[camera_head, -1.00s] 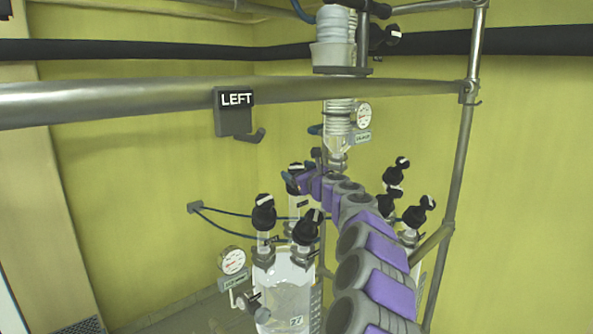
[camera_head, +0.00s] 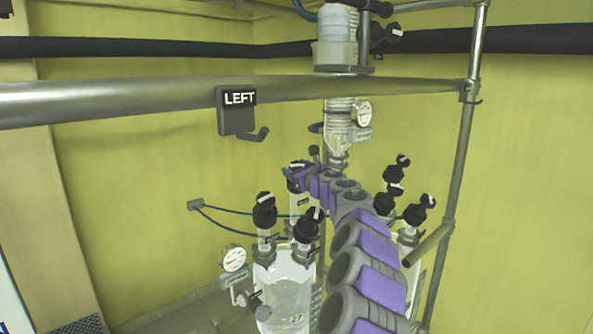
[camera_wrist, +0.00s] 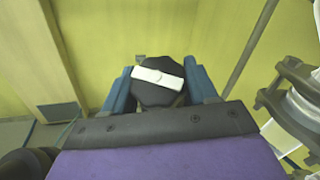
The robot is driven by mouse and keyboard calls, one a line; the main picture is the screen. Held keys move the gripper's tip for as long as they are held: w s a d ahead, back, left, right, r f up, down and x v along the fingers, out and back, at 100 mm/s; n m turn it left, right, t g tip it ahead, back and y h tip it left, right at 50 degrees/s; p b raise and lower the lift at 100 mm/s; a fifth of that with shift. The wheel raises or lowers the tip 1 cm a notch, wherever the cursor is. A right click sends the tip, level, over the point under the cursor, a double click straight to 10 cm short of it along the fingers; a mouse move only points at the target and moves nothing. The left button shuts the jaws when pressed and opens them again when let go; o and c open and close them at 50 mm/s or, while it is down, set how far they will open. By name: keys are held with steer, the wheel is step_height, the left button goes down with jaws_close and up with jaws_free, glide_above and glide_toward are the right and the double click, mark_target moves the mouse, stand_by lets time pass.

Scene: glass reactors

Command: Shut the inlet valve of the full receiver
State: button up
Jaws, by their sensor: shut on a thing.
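My gripper (camera_wrist: 158,88) is shut on a black valve knob (camera_wrist: 150,96), with one blue finger on each side of it. The knob's white bar lies nearly level, slightly lower at its right end. In the head view this knob (camera_head: 296,168) tops a slim glass piece behind the front vessel, at the far end of my arm. The front glass vessel (camera_head: 285,285) looks clear, with a gauge (camera_head: 233,258) at its left and two black-capped valves on top, the left one (camera_head: 264,212) and the right one (camera_head: 309,224). Its fill level is hard to tell.
A metal rail with a LEFT sign (camera_head: 237,110) crosses above the vessels. A glass column (camera_head: 341,120) with a gauge stands behind. More black valves (camera_head: 419,211) stand right of my arm, near an upright pipe (camera_head: 458,170).

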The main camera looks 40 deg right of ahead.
steer(key=shift+c, duration=0.6)
steer(key=shift+r, duration=0.1)
steer(key=shift+r+b, duration=0.1)
steer(key=shift+b, duration=0.2)
steer(key=shift+s+d+r, duration=0.1)
steer(key=shift+r+m+h+b, duration=0.3)
steer(key=shift+b, duration=0.85)
steer(key=shift+m+h+b, duration=0.4)
steer(key=shift+h+b, duration=0.1)
steer(key=shift+b, duration=0.55)
steer(key=shift+f+m+h+b, duration=0.4)
steer(key=shift+f+m+b, duration=0.15)
steer(key=shift+b, duration=0.45)
steer(key=shift+m+g+h+b, duration=0.3)
steer(key=shift+m+h, duration=0.15)
steer(key=shift+h, duration=0.05)
steer(key=shift+f+m+h, duration=0.1)
steer(key=shift+m+h, duration=0.4)
